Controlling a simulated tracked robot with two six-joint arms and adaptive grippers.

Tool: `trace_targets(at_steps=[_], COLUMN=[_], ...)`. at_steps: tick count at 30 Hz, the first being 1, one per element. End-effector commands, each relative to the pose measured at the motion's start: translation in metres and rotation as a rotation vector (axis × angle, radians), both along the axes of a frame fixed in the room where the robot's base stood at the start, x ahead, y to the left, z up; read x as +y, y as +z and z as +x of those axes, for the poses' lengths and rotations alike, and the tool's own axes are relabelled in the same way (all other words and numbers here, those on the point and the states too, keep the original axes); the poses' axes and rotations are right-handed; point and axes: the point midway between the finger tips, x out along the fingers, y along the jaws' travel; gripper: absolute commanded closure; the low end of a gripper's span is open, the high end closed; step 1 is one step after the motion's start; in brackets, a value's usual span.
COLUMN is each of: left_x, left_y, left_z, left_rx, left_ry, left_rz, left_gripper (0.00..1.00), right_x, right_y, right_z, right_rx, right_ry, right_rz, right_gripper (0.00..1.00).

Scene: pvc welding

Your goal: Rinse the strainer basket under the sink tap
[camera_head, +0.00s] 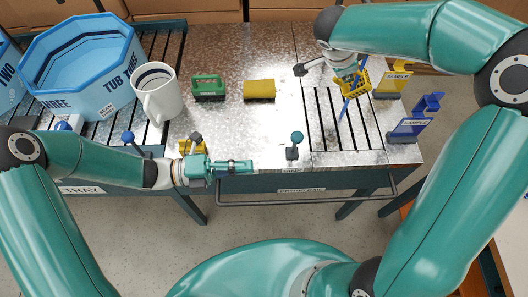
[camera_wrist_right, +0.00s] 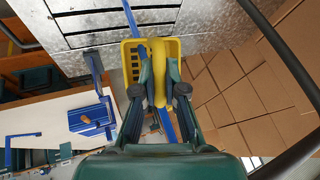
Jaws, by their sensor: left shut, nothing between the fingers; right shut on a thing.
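The yellow strainer basket (camera_head: 356,87) is held in the air over the slatted drain area (camera_head: 375,129) at the right end of the metal counter. My right gripper (camera_head: 349,76) is shut on it. In the right wrist view, the right gripper (camera_wrist_right: 164,88) clasps the basket's thick yellow handle (camera_wrist_right: 158,65). A thin straight blue streak (camera_head: 343,109), perhaps water, runs by the basket toward the slats. A grey spout-like part (camera_head: 303,68) is beside the right gripper. My left gripper (camera_head: 246,167) is shut and empty at the counter's front edge, away from the basket.
A teal-knobbed lever (camera_head: 296,140) stands at the front edge. A yellow sponge (camera_head: 259,90), green brush (camera_head: 208,88) and white mug (camera_head: 158,93) are on the counter. Blue tub three (camera_head: 104,88) is at left. Yellow (camera_head: 392,82) and blue (camera_head: 416,119) sample stands are at right.

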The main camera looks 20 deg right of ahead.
Motion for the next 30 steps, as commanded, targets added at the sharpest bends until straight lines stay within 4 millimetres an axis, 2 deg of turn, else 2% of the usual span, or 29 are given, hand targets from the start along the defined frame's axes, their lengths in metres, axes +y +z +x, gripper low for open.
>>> trace_targets(at_steps=[5, 16, 21, 30], left_x=[-0.023, -0.096, -0.104, -0.110], left_y=[0.000, 0.000, -0.001, -0.001], left_z=[-0.006, -0.020, 0.006, 0.019], left_rx=[0.000, 0.001, -0.002, 0.000], left_ry=[-0.005, -0.006, 0.001, -0.001], left_rz=[0.001, 0.002, 0.001, 0.001], left_gripper=[1.00, 1.00, 1.00, 1.00], right_x=[0.000, 0.000, 0.000, 0.000], right_y=[0.000, 0.000, 0.000, 0.000], right_z=[0.000, 0.000, 0.000, 0.000], right_rx=[0.000, 0.000, 0.000, 0.000], right_ry=[0.000, 0.000, 0.000, 0.000], right_rz=[0.000, 0.000, 0.000, 0.000], right_gripper=[1.00, 1.00, 1.00, 1.00])
